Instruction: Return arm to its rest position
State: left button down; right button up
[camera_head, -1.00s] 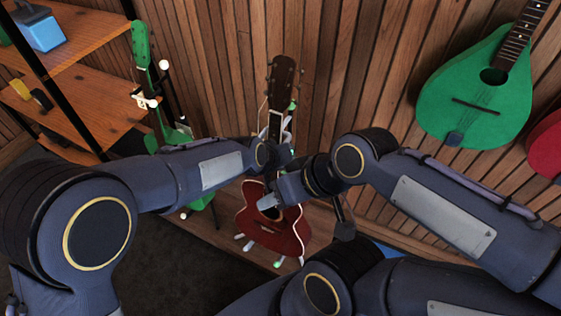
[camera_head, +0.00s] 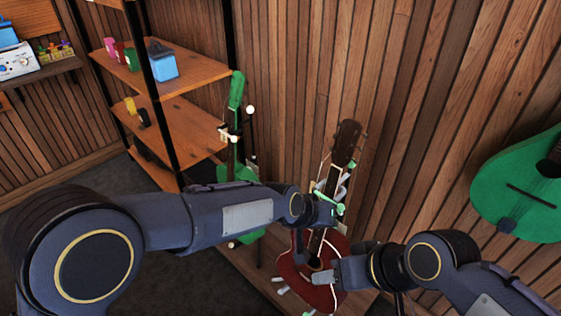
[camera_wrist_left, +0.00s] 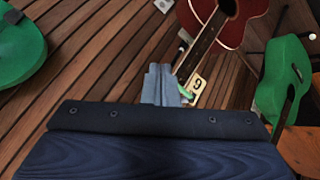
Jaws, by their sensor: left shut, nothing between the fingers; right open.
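My left arm reaches in from the left in the head view, its wrist in front of the neck of a red guitar (camera_head: 298,266) on a stand. In the left wrist view my left gripper (camera_wrist_left: 161,84) is shut and empty, its fingers together below the same red guitar (camera_wrist_left: 236,20). My right gripper (camera_head: 322,274) is in front of the red guitar's body in the head view. Its jaws are open, and I cannot tell whether they touch the guitar.
A green instrument (camera_head: 236,178) stands left of the red guitar. Wooden shelves (camera_head: 182,128) hold a blue box (camera_head: 162,66). A green mandolin-shaped instrument (camera_head: 512,192) hangs on the slatted wall (camera_head: 420,90) at the right. Dark floor lies below the shelves.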

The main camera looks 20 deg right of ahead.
pick_arm(q)
jog(key=w+a+r+n+t+p, duration=0.1)
jog(key=a+r, duration=0.3)
jog(key=a, duration=0.5)
jog(key=w+a+r+n, duration=0.1)
jog(key=a+r, duration=0.2)
jog(key=a, duration=0.6)
jog(key=w+a+r+n+t+p, duration=0.1)
jog(key=a+r, duration=0.3)
jog(key=a, duration=0.5)
jog(key=s+a+r+n+t+y, duration=0.1)
jog(key=s+a, duration=0.3)
jog(key=a, duration=0.3)
jog(key=s+a+n+y, duration=0.1)
jog(key=s+a, duration=0.3)
jog(key=a, duration=0.2)
jog(key=s+a+f+n+y+p, duration=0.1)
jog(key=s+a+f+n, duration=0.1)
jog(key=s+a, duration=0.4)
jog(key=s+f, duration=0.1)
jog(key=s, duration=0.3)
jog(key=shift+s+a+n+y, duration=0.3)
jog(key=shift+a, duration=0.05)
